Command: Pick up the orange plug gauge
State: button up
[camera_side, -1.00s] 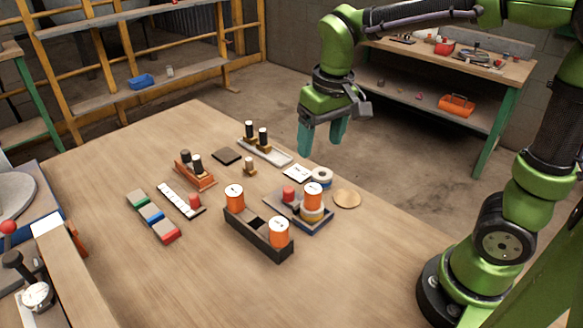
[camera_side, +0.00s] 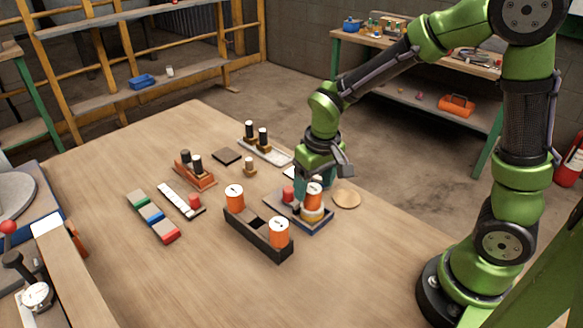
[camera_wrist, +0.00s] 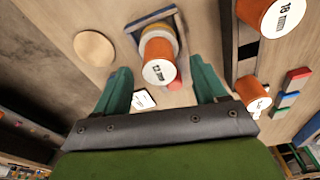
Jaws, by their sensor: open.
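Three orange cylinders with white, marked tops are in view, and I cannot tell which one the task means. One orange plug gauge (camera_side: 313,196) stands upright in a blue-edged tray (camera_side: 318,228), on a tan ring; it also shows in the wrist view (camera_wrist: 157,50). Two more stand in a dark block, one at its left end (camera_side: 235,204) and one at its right end (camera_side: 278,238). My gripper (camera_side: 314,183) is low, just behind the gauge in the tray. In the wrist view my gripper (camera_wrist: 164,76) is open, its green fingers apart and nothing held between them.
The dark block (camera_side: 258,236) stands left of the tray. A small red cylinder (camera_side: 288,190) is close to my fingers. A round wooden disc (camera_side: 347,199) lies to the right. Several blocks and racks stand farther left. The front of the table is clear.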

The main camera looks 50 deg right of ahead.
aim_at(314, 189)
jog(key=f, duration=0.3)
jog(key=shift+w+d+f, duration=0.1)
jog(key=shift+w+f, duration=0.1)
jog(key=c, duration=1.2)
